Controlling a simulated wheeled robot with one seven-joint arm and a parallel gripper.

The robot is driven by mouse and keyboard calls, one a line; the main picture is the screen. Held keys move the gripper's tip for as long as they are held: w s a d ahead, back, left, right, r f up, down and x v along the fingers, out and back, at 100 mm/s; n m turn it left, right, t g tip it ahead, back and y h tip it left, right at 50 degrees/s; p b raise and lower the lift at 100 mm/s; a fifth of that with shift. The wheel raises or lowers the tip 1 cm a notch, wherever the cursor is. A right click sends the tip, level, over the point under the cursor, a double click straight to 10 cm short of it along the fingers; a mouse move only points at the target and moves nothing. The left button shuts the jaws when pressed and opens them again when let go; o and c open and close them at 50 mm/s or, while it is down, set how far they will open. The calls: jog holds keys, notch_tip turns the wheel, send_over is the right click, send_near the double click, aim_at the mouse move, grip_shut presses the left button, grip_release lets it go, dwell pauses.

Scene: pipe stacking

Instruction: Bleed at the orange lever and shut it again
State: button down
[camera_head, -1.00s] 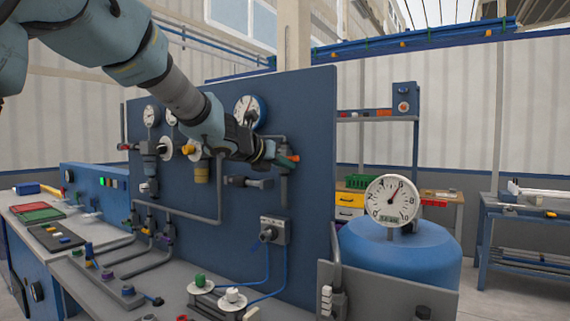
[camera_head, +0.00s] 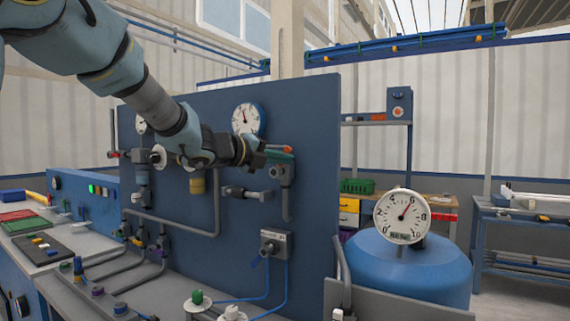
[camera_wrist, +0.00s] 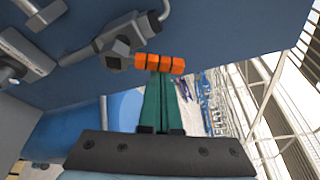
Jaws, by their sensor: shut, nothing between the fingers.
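The orange lever (camera_head: 287,149) is on a grey valve (camera_head: 284,172) at the right part of the blue panel (camera_head: 310,110). In the wrist view the lever (camera_wrist: 172,65) lies crosswise just beyond my fingertips, beside the grey valve body (camera_wrist: 125,38). My gripper (camera_head: 274,156) is at the lever from the left, its green fingers shut together with nothing between them. In the wrist view the closed fingers (camera_wrist: 161,76) end at the lever's edge; I cannot tell whether they touch it. My arm covers part of the panel's upper left.
A round gauge (camera_head: 247,118) is on the panel above my gripper. Grey pipes (camera_head: 180,217) and a brass-coloured fitting (camera_head: 197,184) are below the arm. A blue tank (camera_head: 400,268) with a dial gauge (camera_head: 402,216) stands at right. Open air lies right of the panel.

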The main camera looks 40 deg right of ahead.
jog(key=n, duration=0.1)
jog(key=w+r+n+h+b, duration=0.1)
jog(key=n, duration=0.1)
jog(key=w+n+h, duration=0.1)
jog(key=n, duration=0.1)
jog(key=shift+w+a+r+b, duration=0.15)
jog(key=shift+w+a+b, duration=0.1)
jog(key=shift+a+b, duration=0.15)
jog(key=shift+d, duration=0.1)
dwell(1.9)
